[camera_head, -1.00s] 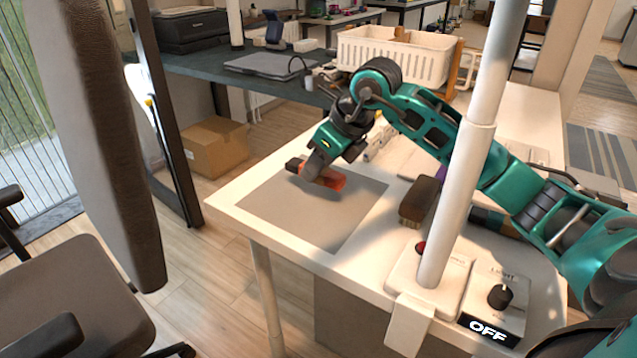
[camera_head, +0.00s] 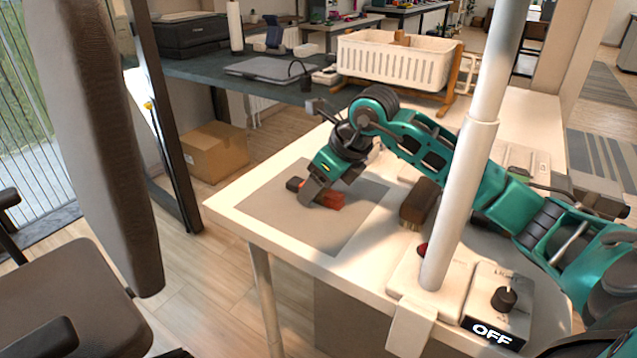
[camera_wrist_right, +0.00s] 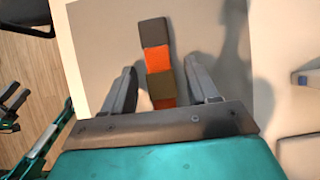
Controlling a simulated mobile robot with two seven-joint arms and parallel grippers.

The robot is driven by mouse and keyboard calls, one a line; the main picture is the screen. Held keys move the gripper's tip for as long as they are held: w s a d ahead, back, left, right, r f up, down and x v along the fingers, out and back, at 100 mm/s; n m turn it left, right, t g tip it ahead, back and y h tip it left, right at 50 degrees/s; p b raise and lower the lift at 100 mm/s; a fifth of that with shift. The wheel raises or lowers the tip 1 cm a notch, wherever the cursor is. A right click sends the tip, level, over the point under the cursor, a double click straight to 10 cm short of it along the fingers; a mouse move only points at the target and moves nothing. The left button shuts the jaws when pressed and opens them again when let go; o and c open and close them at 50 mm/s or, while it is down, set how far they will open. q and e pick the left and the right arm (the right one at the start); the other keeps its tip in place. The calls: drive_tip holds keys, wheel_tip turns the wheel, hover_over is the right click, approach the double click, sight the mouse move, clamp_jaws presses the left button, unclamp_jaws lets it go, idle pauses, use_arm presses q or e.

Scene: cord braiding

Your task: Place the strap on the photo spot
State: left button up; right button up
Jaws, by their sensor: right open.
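The strap (camera_head: 332,201), banded in orange-red and dark brown, lies on the grey rectangle (camera_head: 290,226) on the white table, which looks like the photo spot. In the right wrist view the strap (camera_wrist_right: 155,60) runs away from me, with its near part between my fingers. My right gripper (camera_head: 312,193) is low over the strap and hides part of it in the head view. In the wrist view its fingers (camera_wrist_right: 160,78) stand apart on both sides of the strap, with gaps visible. My left gripper is not in view.
A brown brush (camera_head: 418,202) lies right of the grey rectangle. A white pole (camera_head: 462,200) rises from a base beside a control box with a dark knob (camera_head: 504,298) and an OFF label. A white basket (camera_head: 395,58) stands at the back.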

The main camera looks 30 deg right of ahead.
drive_tip(key=shift+r, duration=0.1)
drive_tip(key=shift+s+r, duration=0.1)
drive_tip(key=shift+r, duration=0.2)
drive_tip(key=p+v, duration=0.2)
drive_tip(key=v, duration=0.9)
drive_tip(key=shift+r, duration=0.2)
drive_tip(key=shift+s, duration=0.1)
